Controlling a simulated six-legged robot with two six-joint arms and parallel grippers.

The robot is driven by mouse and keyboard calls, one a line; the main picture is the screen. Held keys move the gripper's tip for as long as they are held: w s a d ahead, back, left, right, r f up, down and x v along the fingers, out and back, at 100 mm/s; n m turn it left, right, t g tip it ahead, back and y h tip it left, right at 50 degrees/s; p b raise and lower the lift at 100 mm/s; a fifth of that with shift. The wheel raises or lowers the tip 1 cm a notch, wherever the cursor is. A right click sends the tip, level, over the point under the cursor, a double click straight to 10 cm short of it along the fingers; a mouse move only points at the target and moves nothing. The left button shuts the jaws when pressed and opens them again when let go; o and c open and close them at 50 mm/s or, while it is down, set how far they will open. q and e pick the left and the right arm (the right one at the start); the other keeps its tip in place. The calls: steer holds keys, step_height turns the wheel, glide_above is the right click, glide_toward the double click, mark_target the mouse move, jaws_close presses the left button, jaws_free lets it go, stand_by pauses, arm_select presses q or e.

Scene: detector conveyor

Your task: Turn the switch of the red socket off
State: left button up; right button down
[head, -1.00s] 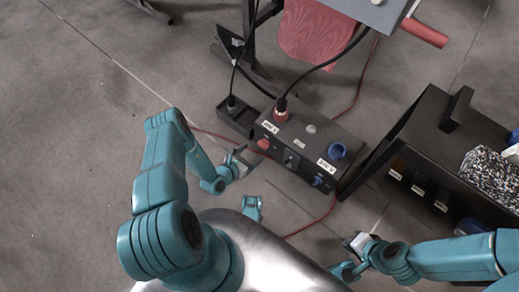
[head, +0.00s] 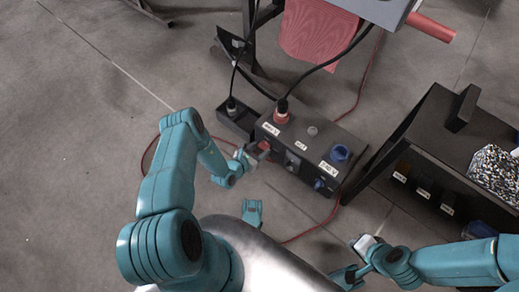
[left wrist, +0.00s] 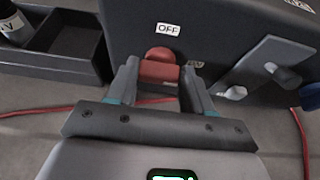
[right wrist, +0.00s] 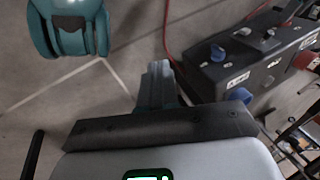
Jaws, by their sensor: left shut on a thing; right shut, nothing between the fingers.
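The black power box (head: 300,166) stands on the floor, with a red socket (head: 281,115) on its top face that holds a black-cabled plug. The red switch (left wrist: 160,70) is on the box's front side, below an "OFF" label (left wrist: 168,29). In the head view the switch (head: 264,146) is partly hidden by my left gripper (head: 256,154). In the left wrist view that gripper (left wrist: 160,84) is shut on the red switch, one finger on each side. My right gripper (head: 364,242) is shut and empty, away from the box; its closed fingers show in the right wrist view (right wrist: 160,78).
A blue socket (head: 339,154) and a blue knob (head: 319,185) are at the box's right end. A dark tray (head: 237,120) adjoins its left end. A black shelf unit (head: 425,150) stands to the right. Red cable (head: 320,226) lies on the floor.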

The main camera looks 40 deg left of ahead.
steer(key=shift+f, duration=0.1)
arm_select(q)
steer(key=n+t+h, duration=0.1)
steer(key=n+h, duration=0.1)
steer(key=n, duration=0.2)
steer(key=a+f+n+h+b, duration=0.1)
steer(key=n+h, duration=0.1)
steer(key=n, duration=0.2)
steer(key=n+t+h+b, duration=0.1)
steer(key=n+h, duration=0.2)
steer(key=n, duration=0.2)
steer(key=shift+a+f+t, duration=0.2)
steer(key=shift+f+t, duration=0.05)
steer(key=shift+t, duration=0.05)
arm_select(e)
steer(key=shift+w+d+f+t, duration=0.15)
steer(key=shift+w+f+t, duration=0.15)
steer(key=shift+w+f, duration=0.55)
arm_select(q)
steer(key=shift+n, duration=0.3)
arm_select(e)
steer(key=shift+s, duration=0.1)
arm_select(q)
steer(key=o, duration=1.1)
steer(key=shift+c, duration=0.2)
